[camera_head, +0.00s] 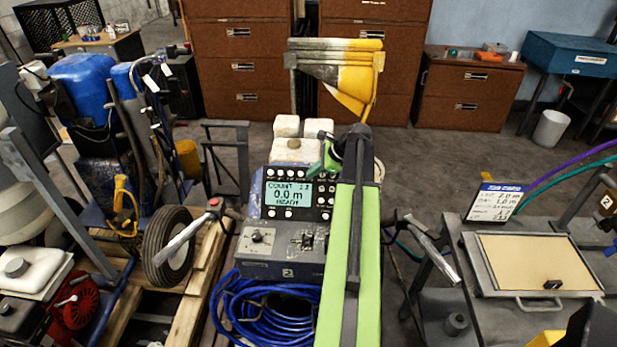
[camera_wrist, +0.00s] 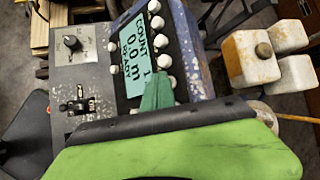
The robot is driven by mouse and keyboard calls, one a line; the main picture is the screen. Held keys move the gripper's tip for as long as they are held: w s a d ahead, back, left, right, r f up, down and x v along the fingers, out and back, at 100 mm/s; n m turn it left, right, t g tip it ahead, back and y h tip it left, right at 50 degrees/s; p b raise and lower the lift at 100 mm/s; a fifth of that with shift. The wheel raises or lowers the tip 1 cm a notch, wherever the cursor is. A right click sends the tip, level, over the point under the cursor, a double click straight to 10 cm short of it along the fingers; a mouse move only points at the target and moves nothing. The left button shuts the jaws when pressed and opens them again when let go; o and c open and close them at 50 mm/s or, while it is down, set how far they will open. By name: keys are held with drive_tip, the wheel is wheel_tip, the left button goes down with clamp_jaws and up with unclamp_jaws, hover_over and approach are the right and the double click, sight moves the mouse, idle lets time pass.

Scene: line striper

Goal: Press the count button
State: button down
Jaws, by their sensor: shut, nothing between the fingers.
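The striper's grey control panel (camera_head: 283,245) stands in the middle of the head view. Its lit display (camera_head: 288,193) reads COUNT, 0.0 m and READY; it also shows in the wrist view (camera_wrist: 132,50). Round white buttons (camera_head: 283,172) line the display's top edge, with more below and at its right; several show in the wrist view (camera_wrist: 157,22). I cannot tell which one is the count button. My gripper (camera_head: 320,165), with green fingers (camera_wrist: 158,90), is shut and empty. Its tip is over the display's upper right edge beside the buttons; contact is unclear, and it hides part of that row.
A knob (camera_head: 257,237) and a toggle switch (camera_head: 307,240) sit below the display. White containers (camera_head: 297,140) stand behind the panel. A coiled blue hose (camera_head: 262,305) hangs in front. Handlebar grips (camera_head: 185,243) flank the panel. A workbench tray (camera_head: 535,262) is at right.

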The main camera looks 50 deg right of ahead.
drive_tip(key=shift+r, duration=0.1)
drive_tip(key=shift+s+a+r+p, duration=0.4)
drive_tip(key=shift+a+r+p, duration=0.1)
drive_tip(key=shift+p, duration=0.1)
drive_tip(key=s+a+r+p, duration=0.2)
drive_tip(key=r+p, duration=0.1)
drive_tip(key=shift+s+a+r, duration=0.1)
drive_tip(key=shift+a+r, duration=0.2)
drive_tip(key=shift+a, duration=0.05)
idle(0.3)
idle(1.5)
